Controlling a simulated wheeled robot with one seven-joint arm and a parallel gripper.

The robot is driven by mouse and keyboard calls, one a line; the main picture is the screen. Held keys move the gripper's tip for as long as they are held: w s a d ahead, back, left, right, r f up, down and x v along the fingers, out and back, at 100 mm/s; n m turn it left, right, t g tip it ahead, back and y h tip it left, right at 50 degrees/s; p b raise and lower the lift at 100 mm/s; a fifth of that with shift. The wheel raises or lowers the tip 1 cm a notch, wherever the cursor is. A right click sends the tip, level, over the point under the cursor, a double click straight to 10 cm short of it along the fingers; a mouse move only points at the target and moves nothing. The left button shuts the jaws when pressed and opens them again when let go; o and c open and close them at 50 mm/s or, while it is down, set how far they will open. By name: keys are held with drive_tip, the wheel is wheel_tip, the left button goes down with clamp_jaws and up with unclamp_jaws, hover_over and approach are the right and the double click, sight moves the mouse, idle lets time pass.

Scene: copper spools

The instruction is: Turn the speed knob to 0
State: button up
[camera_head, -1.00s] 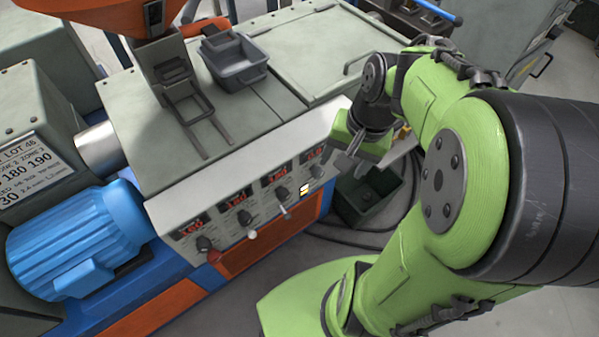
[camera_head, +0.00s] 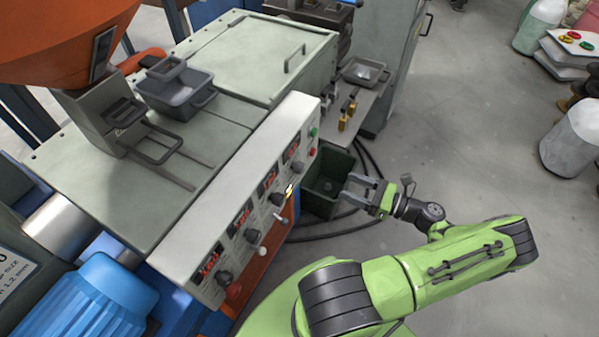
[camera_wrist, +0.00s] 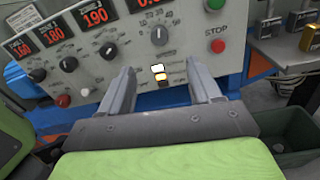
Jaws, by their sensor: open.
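The control panel (camera_head: 205,232) of the machine carries a row of dark knobs under red displays. The rightmost knob (camera_wrist: 158,33), with a dial around it, is the likely speed knob, though its label is not legible; in the head view it shows at the panel's far end (camera_head: 297,167). Its display is cut off at the top of the wrist view, and I cannot read its setting. My gripper (camera_head: 347,188) is open and empty, apart from the panel and facing it. In the wrist view, the fingers (camera_wrist: 160,75) point toward the panel, with the knob beyond and between their tips.
A lit switch (camera_wrist: 159,73) sits below the knob. A red STOP button (camera_wrist: 218,46) and green button (camera_wrist: 215,4) are to its right. Other knobs (camera_wrist: 108,50) are to its left.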

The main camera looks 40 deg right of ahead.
sight(303, 169)
drive_tip(key=x, duration=1.4)
drive_tip(key=shift+w+a+b, duration=0.15)
drive_tip(key=shift+a+b, duration=0.1)
drive_tip(key=shift+b, duration=0.05)
drive_tip(key=c, duration=1)
drive_tip(key=shift+c, duration=0.2)
